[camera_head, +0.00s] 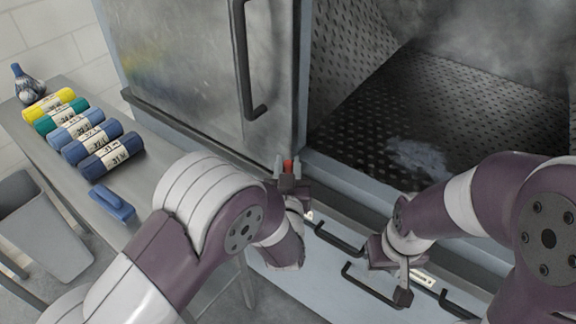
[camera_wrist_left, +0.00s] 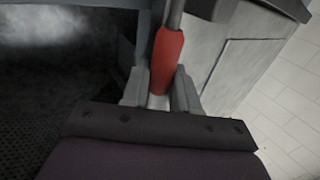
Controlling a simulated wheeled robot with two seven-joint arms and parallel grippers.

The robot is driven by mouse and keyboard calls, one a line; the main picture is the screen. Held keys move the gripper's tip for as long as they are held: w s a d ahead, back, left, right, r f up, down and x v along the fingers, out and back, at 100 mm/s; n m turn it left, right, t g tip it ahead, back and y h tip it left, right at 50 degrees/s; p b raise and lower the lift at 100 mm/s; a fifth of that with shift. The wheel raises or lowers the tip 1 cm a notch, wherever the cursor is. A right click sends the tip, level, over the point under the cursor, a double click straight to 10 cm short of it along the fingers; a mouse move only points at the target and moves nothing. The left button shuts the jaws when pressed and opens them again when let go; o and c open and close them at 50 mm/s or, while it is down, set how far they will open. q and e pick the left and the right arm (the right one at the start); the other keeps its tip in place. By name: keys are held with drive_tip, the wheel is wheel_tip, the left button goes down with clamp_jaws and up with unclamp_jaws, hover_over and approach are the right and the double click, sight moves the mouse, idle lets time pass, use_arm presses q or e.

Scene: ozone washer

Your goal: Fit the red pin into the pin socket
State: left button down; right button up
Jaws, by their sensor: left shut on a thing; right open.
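The red pin (camera_wrist_left: 167,62) is clamped between the fingers of my left gripper (camera_wrist_left: 160,92) in the left wrist view, with a grey shaft reaching up out of its red body. In the head view a small red part of the pin (camera_head: 288,165) shows between the left gripper's fingers (camera_head: 286,172), at the lower edge of the washer's front by the door. I cannot make out the pin socket, and I cannot tell whether the pin touches it. My right gripper (camera_head: 402,282) is open and empty in front of the lower drawers.
The washer door (camera_head: 200,70) with its long handle (camera_head: 246,70) stands left of the open, steamy chamber (camera_head: 440,110). Black drawer handles (camera_head: 370,285) stick out below. A side table (camera_head: 35,140) at the left holds several coloured rolls (camera_head: 103,157), a blue-handled item (camera_head: 112,204) and a bottle (camera_head: 27,84).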

use_arm(q)
drive_tip(key=c, duration=0.8)
unclamp_jaws()
drive_tip(key=shift+f, duration=0.1)
drive_tip(key=s, duration=0.6)
drive_tip(key=s+b, duration=0.1)
drive_tip(key=s, duration=0.5)
drive_tip(key=shift+s+a, duration=0.2)
drive_tip(key=shift+s, duration=0.15)
